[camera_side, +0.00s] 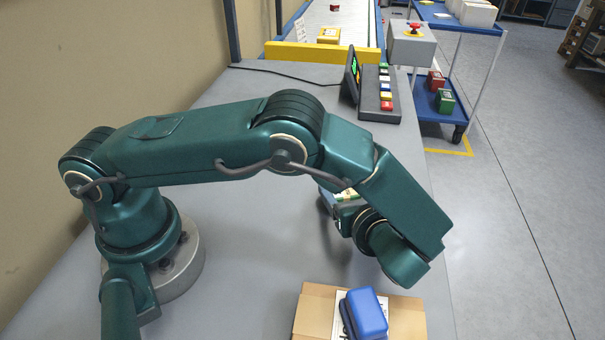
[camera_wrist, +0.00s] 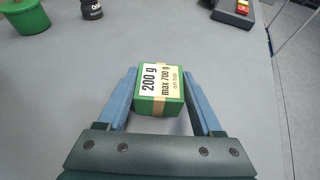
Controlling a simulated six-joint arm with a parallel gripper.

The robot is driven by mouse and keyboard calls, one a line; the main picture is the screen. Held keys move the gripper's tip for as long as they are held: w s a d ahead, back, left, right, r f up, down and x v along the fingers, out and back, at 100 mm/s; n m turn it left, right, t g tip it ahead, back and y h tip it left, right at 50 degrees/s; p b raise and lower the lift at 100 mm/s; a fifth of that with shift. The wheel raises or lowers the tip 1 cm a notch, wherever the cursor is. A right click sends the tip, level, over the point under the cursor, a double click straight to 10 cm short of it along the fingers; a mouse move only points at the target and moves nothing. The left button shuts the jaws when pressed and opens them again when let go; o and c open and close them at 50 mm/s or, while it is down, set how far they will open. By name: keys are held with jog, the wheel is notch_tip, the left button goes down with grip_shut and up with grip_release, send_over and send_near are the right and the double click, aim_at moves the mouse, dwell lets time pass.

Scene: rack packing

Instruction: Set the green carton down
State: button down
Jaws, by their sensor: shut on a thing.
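The green carton (camera_wrist: 160,88) has a white label reading "200 g, max 700 g" and a tan tape strip. In the wrist view my gripper (camera_wrist: 160,78) has its two blue fingers on either side of it and is shut on it. In the side view only a small part of the carton (camera_side: 347,195) shows under my forearm, beside a blue finger. My wrist and forearm hide most of my gripper there. I cannot tell whether the carton's underside touches the grey table (camera_side: 250,245).
A cardboard box (camera_side: 315,310) with a blue case (camera_side: 366,312) on it is at the front. A button panel (camera_side: 379,95) stands at the back, before a yellow bar (camera_side: 322,52). A green pot (camera_wrist: 25,17) and black weight (camera_wrist: 91,9) stand at the wrist view's top left.

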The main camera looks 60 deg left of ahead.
jog(key=shift+f, duration=0.1)
jog(key=shift+c, duration=0.2)
grip_release()
